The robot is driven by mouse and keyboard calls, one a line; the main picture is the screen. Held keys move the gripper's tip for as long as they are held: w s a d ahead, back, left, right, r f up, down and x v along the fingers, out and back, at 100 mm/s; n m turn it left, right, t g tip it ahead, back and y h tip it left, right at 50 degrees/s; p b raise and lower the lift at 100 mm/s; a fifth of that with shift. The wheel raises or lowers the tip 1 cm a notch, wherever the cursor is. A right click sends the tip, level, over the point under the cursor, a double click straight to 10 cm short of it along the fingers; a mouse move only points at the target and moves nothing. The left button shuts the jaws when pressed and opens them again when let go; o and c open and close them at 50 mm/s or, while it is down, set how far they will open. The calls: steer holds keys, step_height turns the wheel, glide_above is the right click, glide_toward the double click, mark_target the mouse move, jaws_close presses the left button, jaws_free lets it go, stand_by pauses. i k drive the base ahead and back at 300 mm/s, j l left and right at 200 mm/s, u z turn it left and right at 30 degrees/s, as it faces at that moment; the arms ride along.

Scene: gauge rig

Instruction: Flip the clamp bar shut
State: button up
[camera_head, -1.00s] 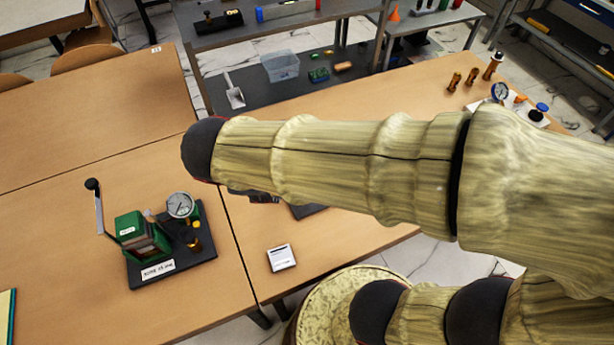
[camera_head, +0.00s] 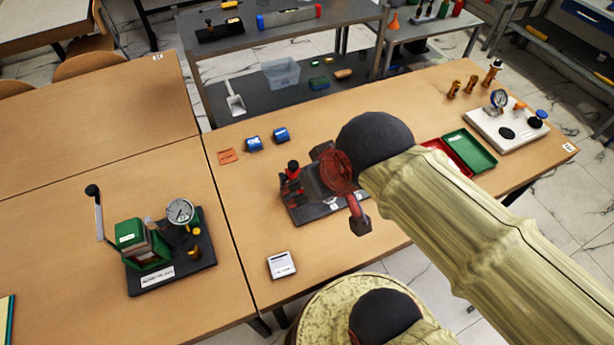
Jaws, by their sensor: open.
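My gripper (camera_head: 325,203), dark with red-brown parts, hangs open over a dark-based fixture (camera_head: 305,213) on the middle table. It hides much of that fixture, and I cannot tell whether it touches it. Red and black parts (camera_head: 291,171) show at the left of the gripper. I cannot make out a clamp bar there. On the left table, a green block device (camera_head: 131,236) with a round gauge (camera_head: 180,211) stands on a black base. A silver lever (camera_head: 99,218) with a black knob stands raised at its left, well apart from my gripper.
A white labelled box (camera_head: 281,264) lies near the front edge. Two blue items (camera_head: 281,134) and an orange card (camera_head: 228,156) lie behind the fixture. An open green and red case (camera_head: 468,150) and a white gauge board (camera_head: 508,130) are at right. The left table's back is clear.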

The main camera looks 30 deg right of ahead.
mark_target(93, 190)
steer(key=u, duration=1.25)
steer(key=i+j, duration=0.1)
steer(key=j, duration=0.25)
steer(key=j+z, duration=0.15)
steer(key=j, duration=0.2)
steer(key=i+j, duration=0.2)
steer(key=i+j+z, duration=0.15)
steer(key=j, duration=0.25)
